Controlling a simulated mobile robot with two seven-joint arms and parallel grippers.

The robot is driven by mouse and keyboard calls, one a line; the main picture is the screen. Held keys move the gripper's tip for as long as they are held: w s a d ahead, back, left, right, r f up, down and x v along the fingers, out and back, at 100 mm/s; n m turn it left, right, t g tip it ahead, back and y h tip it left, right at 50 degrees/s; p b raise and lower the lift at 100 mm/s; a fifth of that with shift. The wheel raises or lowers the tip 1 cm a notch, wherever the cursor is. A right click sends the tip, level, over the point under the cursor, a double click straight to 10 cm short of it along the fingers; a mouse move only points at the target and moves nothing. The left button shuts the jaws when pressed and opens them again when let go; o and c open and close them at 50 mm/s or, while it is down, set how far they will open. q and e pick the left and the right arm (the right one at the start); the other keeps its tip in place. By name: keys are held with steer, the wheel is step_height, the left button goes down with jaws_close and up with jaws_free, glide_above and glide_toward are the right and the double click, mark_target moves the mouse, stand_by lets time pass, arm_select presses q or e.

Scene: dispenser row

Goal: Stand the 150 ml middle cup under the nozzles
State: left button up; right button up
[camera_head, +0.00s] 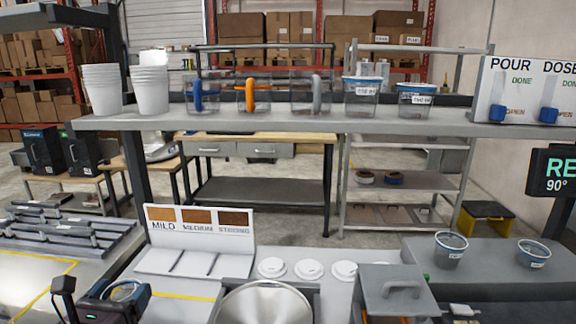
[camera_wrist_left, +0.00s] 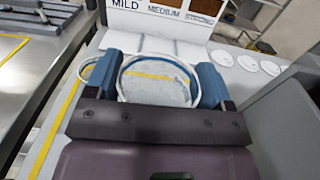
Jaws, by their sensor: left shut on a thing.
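My left gripper (camera_head: 118,297) is low at the left of the head view, over the near counter. It is shut on a clear round cup (camera_wrist_left: 165,92) with a blue-edged rim. In the left wrist view one blue finger of the gripper (camera_wrist_left: 160,76) presses each side of the cup, and the cup's mouth faces the camera. A ring-like part shows left of the left finger. No volume mark can be read on the held cup. I cannot make out the nozzles in either view. My right gripper is not in view.
A white board marked MILD, MEDIUM, STRONG (camera_head: 200,229) stands behind a metal bowl (camera_head: 264,304). Several white lids (camera_head: 308,269) lie beside it. A grey handled box (camera_head: 392,281) is right of them. Labelled clear cups (camera_head: 450,252) stand on the right counter.

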arm_select(q)
steer(key=shift+n+y, duration=0.3)
steer(key=shift+y, duration=0.2)
steer(key=s+d+f, duration=0.1)
steer(key=d+f, duration=0.1)
steer(key=d, duration=0.1)
steer(key=s+d+f, duration=0.1)
steer(key=d+f, duration=0.1)
steer(key=d, duration=0.1)
steer(key=s+d+f, duration=0.1)
steer(key=d+f, duration=0.1)
steer(key=d, duration=0.1)
steer(key=shift+s+d, duration=0.1)
steer(key=shift+d, duration=0.3)
